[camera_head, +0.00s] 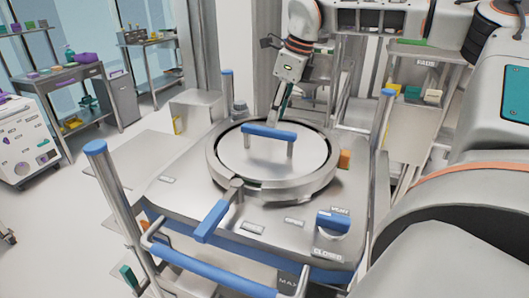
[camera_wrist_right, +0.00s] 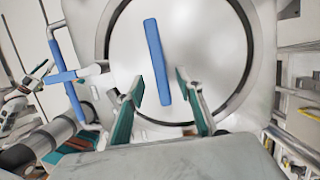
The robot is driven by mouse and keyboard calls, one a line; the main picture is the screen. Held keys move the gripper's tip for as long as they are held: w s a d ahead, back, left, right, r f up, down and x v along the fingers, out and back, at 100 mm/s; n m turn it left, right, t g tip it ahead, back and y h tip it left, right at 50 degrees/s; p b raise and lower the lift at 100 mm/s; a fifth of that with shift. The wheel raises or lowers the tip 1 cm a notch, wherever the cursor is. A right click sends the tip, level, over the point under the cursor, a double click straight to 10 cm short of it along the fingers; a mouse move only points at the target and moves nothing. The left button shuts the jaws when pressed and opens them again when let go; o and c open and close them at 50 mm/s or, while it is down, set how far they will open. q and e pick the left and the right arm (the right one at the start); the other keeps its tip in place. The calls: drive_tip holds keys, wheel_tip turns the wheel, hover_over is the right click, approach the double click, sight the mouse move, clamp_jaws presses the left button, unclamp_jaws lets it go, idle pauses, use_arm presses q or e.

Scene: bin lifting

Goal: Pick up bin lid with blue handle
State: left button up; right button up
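The round metal bin lid (camera_head: 235,155) lies in the ring of a steel bin top, with its blue handle (camera_head: 268,132) raised across it. In the right wrist view the handle (camera_wrist_right: 157,62) stands between the two fingers of my right gripper (camera_wrist_right: 160,88). These fingers are apart, with a gap on each side of the handle. In the head view my right gripper (camera_head: 276,116) comes down from behind the handle. A teal-padded finger at the lower left edge seems to be my left gripper (camera_head: 130,278); its opening is unclear.
A blue lever (camera_head: 211,221) sticks out in front of the ring. A blue front rail (camera_head: 210,270) and blue-capped posts (camera_head: 95,147) edge the cart. A blue latch (camera_head: 333,221) sits at the right. Shelves (camera_head: 60,75) stand at the back left, with open floor before them.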

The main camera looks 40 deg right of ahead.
sight(269, 129)
drive_tip(key=shift+w+p+x, duration=0.15)
drive_tip(key=shift+p+x, duration=0.05)
drive_tip(key=shift+x, duration=1.25)
drive_tip(key=shift+w+p+x, duration=0.15)
drive_tip(key=shift+x, duration=1.35)
drive_tip(key=shift+a+r, duration=0.1)
drive_tip(key=shift+a, duration=0.05)
drive_tip(key=shift+f+b, duration=0.25)
drive_tip(key=shift+b, duration=0.1)
clamp_jaws()
drive_tip(key=shift+w+r, duration=0.1)
drive_tip(key=shift+r, duration=0.1)
